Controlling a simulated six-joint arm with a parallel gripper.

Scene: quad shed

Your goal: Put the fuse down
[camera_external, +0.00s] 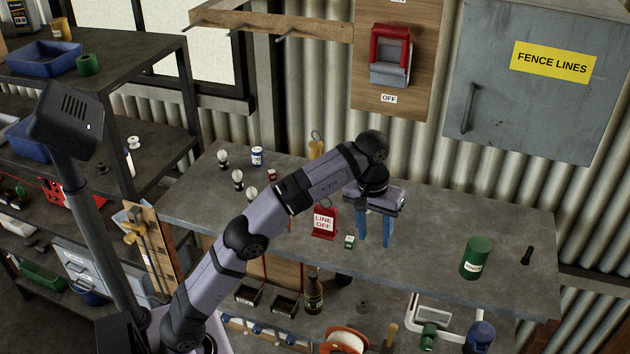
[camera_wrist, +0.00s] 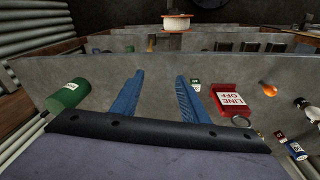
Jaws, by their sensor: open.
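My gripper (camera_external: 374,242) points down over the workbench with its two blue fingers apart. In the wrist view my gripper (camera_wrist: 160,76) has nothing between its fingers. A small green block with a white label (camera_external: 349,242) sits on the bench just left of the fingers; it may be the fuse, but its label is too small to read. In the wrist view this green block (camera_wrist: 196,86) lies just outside the right finger, apart from it. A small red labelled block (camera_external: 271,175) stands farther left on the bench.
A red "LINE OFF" tag (camera_external: 324,222) lies left of the green block. A green can (camera_external: 476,258) and a black object (camera_external: 527,255) stand on the right of the workbench (camera_external: 430,255). Bulbs (camera_external: 238,178) and a blue jar (camera_external: 257,156) stand at left. Bench between gripper and can is clear.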

